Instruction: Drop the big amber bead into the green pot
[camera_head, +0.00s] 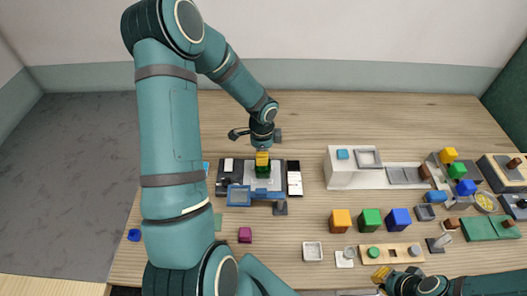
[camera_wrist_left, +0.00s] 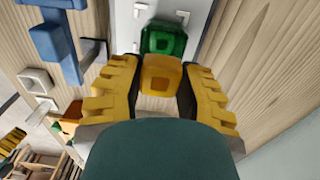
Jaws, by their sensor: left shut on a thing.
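My left gripper (camera_head: 262,155) reaches down from the far side of the table. In the left wrist view its yellow ridged fingers (camera_wrist_left: 161,88) are shut on an amber block-like piece (camera_wrist_left: 161,75), which I take as the big amber bead. A green, square-sided piece (camera_wrist_left: 163,40) is right beside the amber one in that view. In the head view the green piece (camera_head: 263,171) stands on a pale plate, just below and in front of the gripper. Whether the two touch is unclear. My right gripper (camera_head: 382,274) is at the bottom edge, its opening too small to judge.
A blue stand-like fixture (camera_head: 240,195) is close in front of the plate. Amber (camera_head: 340,220), green (camera_head: 370,219) and blue (camera_head: 399,218) blocks stand in a row to the right. A white box (camera_head: 343,175) is behind them. The wood behind the plate is mostly clear.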

